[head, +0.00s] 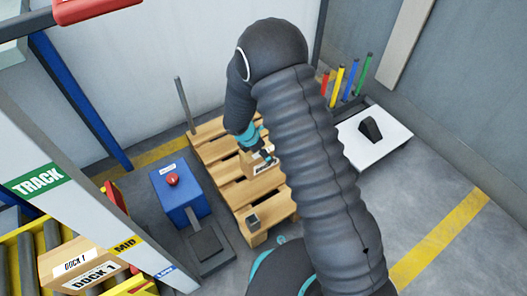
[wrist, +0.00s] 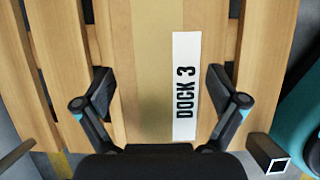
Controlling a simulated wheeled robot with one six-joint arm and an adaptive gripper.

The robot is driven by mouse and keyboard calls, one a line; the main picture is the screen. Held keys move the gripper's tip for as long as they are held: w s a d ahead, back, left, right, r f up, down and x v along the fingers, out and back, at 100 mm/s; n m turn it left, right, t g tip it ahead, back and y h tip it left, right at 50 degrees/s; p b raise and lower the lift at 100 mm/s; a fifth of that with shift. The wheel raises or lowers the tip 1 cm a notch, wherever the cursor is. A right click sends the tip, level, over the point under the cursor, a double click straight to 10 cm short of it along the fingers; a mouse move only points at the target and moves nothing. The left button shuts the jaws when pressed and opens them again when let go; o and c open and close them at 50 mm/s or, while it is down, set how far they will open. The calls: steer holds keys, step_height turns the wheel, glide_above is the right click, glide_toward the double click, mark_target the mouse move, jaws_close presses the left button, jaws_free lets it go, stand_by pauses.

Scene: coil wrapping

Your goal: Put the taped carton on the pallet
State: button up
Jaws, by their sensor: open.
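A carton with a DOCK 3 label (wrist: 186,85) lies on the wooden pallet (wrist: 270,60), beneath my gripper (wrist: 160,85). A paler strip, seemingly tape, runs along its top. My gripper is open, with one finger at each side of the carton; I cannot tell whether they touch it. In the head view the carton (head: 259,166) shows in part on the pallet (head: 207,132), and my arm hides some of both. Another carton, labelled DOCK 1 (head: 80,273), sits on the roller conveyor at lower left.
A blue box with a red button (head: 178,200) stands left of the pallet. A grey post (head: 184,105) and a short stub (head: 253,222) stand at pallet corners. A white-topped table (head: 382,145) and several coloured posts (head: 338,85) are at right. Floor is clear at lower right.

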steer(key=p+v, duration=0.2)
steer(key=v, duration=0.9)
steer(key=shift+d+r, duration=0.1)
steer(key=shift+r, duration=0.05)
steer(key=s+d+r+m+y, duration=0.1)
steer(key=s+d+r+m, duration=0.2)
steer(key=d+r+m, duration=0.5)
steer(key=s+d+r+m+y, duration=0.1)
steer(key=s+d+r+m, duration=0.3)
steer(key=r, duration=0.8)
steer(key=s+d+r+m+t, duration=0.1)
steer(key=s+d+r+m, duration=0.2)
steer(key=s, duration=0.3)
steer(key=s+d+r+m+t+y, duration=0.1)
steer(key=s+d+r+m, duration=0.2)
steer(key=s+m, duration=0.2)
steer(key=s+d+r+m+t, duration=0.1)
steer(key=s+d+r+m, duration=0.2)
steer(key=s, duration=0.4)
steer(key=shift+r+m+y, duration=0.4)
steer(key=shift+m, duration=0.5)
steer(key=shift+d, duration=0.1)
